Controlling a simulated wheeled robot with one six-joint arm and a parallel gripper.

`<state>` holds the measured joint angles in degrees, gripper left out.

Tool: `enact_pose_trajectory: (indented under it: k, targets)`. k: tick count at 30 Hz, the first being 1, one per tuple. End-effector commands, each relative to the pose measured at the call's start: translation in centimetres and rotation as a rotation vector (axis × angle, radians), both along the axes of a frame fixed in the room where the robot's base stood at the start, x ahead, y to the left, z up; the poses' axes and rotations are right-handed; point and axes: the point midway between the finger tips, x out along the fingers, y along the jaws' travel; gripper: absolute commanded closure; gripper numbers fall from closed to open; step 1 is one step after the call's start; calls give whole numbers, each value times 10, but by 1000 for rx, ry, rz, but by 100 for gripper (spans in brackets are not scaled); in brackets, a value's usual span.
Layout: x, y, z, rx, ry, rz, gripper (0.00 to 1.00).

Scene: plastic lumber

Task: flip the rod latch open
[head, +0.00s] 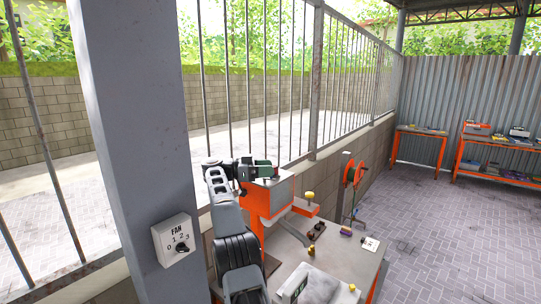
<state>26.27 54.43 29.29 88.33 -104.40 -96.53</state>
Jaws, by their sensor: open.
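I cannot make out a rod latch for certain. My dark arm rises from the bottom and bends right at its top. My gripper (262,168) is open at the top of an orange and grey machine (266,198) on the workbench. A small green part shows just right of the gripper, and I cannot tell whether they touch. The jaw tips are small and partly lost against the machine. I see nothing held between them.
A grey post (130,130) with a fan switch box (175,240) stands close on the left. The workbench (345,262) holds small parts and a grey block. An orange reel (353,173) stands behind it. Orange tables (420,135) stand far right. The paved floor (450,240) at right is clear.

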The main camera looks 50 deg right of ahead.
Motion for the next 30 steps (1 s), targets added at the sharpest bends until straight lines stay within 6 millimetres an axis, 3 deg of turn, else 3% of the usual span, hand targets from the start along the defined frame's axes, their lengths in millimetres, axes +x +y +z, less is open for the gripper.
enact_pose_trajectory:
  k: [8,18,30]
  targets:
    - [-2,1,19,-3,-4,0,54]
    - [-40,33,76,-2,-6,0,54]
    - [-91,75,104,0,-4,0,54]
